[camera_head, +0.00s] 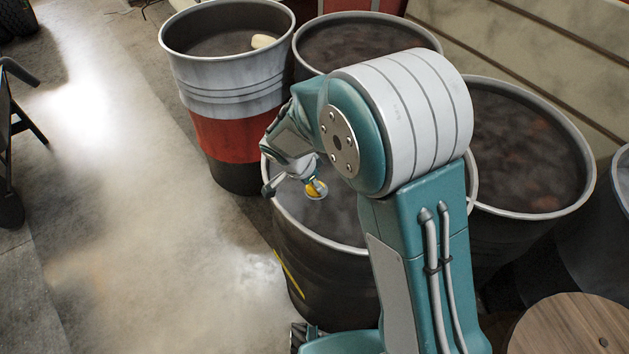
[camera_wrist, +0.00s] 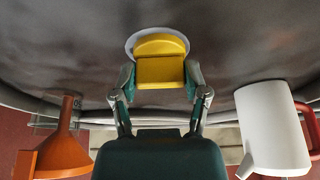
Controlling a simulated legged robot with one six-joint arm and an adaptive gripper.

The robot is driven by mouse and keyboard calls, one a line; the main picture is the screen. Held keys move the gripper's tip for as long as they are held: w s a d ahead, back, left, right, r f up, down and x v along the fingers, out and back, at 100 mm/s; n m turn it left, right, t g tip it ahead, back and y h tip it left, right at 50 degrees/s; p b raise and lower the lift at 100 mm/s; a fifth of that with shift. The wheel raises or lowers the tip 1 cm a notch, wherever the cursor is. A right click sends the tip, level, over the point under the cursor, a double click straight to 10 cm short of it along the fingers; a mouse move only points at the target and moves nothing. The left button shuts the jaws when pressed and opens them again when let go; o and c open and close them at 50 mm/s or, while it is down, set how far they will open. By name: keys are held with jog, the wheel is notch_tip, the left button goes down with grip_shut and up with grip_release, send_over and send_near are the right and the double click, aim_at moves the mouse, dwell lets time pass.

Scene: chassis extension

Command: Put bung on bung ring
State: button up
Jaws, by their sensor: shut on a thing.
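My gripper (camera_head: 291,178) is over the near drum (camera_head: 340,216), low above its grey top. In the wrist view its two fingers (camera_wrist: 160,84) are shut on the yellow bung (camera_wrist: 160,62), one at each side. The bung also shows as a small yellow piece in the head view (camera_head: 314,186). A pale round rim (camera_wrist: 160,33) shows around and behind the bung's far end; I cannot tell whether it is the bung ring or part of the bung. Whether the bung touches the drum top cannot be told.
A red and white drum (camera_head: 228,88) with a cream object (camera_head: 263,41) on top stands at the back. Dark drums (camera_head: 530,150) stand to the right. The wrist view shows an orange funnel (camera_wrist: 62,145) and a white jug (camera_wrist: 270,130). Left floor is mostly clear.

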jog(key=o, duration=1.2)
jog(key=v, duration=1.2)
jog(key=s+d+r+n+y, duration=0.1)
jog(key=s+d+r+n, duration=0.25)
jog(key=d, duration=0.25)
jog(key=s+d+r+n+y, duration=0.1)
jog(key=s+d+r+n, duration=0.1)
jog(key=s+d+r, duration=0.3)
jog(key=shift+s+d+r+n+t+y, duration=0.3)
jog(key=shift+s+d+r+n+t, duration=0.2)
jog(key=shift+s+d+n, duration=0.95)
jog(key=shift+s+d+r+n+t+y, duration=0.4)
jog(key=shift+s+d, duration=0.75)
jog(key=shift+s, duration=0.95)
jog(key=shift+s+d+r+n+t+y, duration=0.2)
jog(key=shift+s+d+r+n+t, duration=0.35)
jog(key=shift+s+d+n, duration=0.95)
jog(key=shift+s+a+m, duration=0.15)
jog(key=shift+s+m, duration=0.05)
jog(key=shift+m, duration=0.2)
